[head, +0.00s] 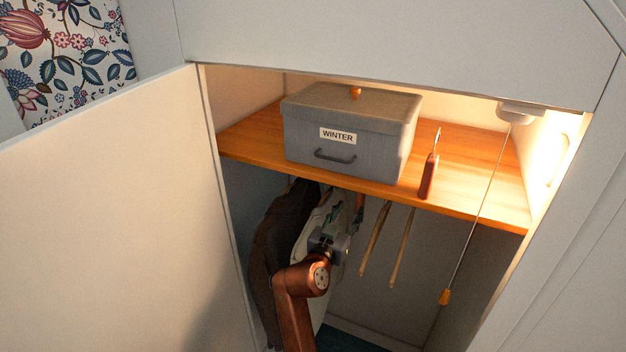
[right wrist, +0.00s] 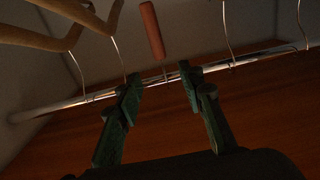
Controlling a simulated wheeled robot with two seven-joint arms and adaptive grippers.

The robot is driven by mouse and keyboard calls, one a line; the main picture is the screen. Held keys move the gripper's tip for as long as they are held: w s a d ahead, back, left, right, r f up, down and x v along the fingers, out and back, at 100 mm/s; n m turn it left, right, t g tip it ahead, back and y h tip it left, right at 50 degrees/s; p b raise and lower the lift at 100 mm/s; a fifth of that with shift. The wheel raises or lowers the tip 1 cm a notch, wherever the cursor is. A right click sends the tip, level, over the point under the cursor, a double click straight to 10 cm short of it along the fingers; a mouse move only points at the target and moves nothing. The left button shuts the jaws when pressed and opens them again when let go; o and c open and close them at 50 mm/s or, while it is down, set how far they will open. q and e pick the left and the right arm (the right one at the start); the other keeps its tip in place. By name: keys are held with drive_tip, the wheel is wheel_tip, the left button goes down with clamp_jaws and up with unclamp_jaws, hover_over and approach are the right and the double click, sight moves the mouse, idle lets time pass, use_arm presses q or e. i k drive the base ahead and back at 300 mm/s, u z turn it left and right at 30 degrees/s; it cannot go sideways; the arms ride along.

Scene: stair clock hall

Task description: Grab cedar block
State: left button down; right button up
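A reddish-brown stick-shaped block (right wrist: 152,30), which looks like the cedar block, hangs by a thin wire hook from the metal rail (right wrist: 60,107) in the right wrist view. My right gripper (right wrist: 160,77) is open there, its green fingers apart, with the block's wire showing between the tips. The block's body lies beyond the tips and appears untouched. In the head view my right gripper (head: 359,212) reaches under the shelf among hanging clothes; I cannot clearly make out the block there. My left gripper is not in view.
The wooden shelf (head: 470,165) holds a grey box marked WINTER (head: 300,140) and a red-handled tool (head: 429,177). Wooden hangers (head: 402,247) and a dark garment (head: 275,240) hang below. A pull cord (head: 466,240) hangs right. The open door (head: 110,210) stands left.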

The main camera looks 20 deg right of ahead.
sight(430, 166)
drive_tip(key=k, duration=1)
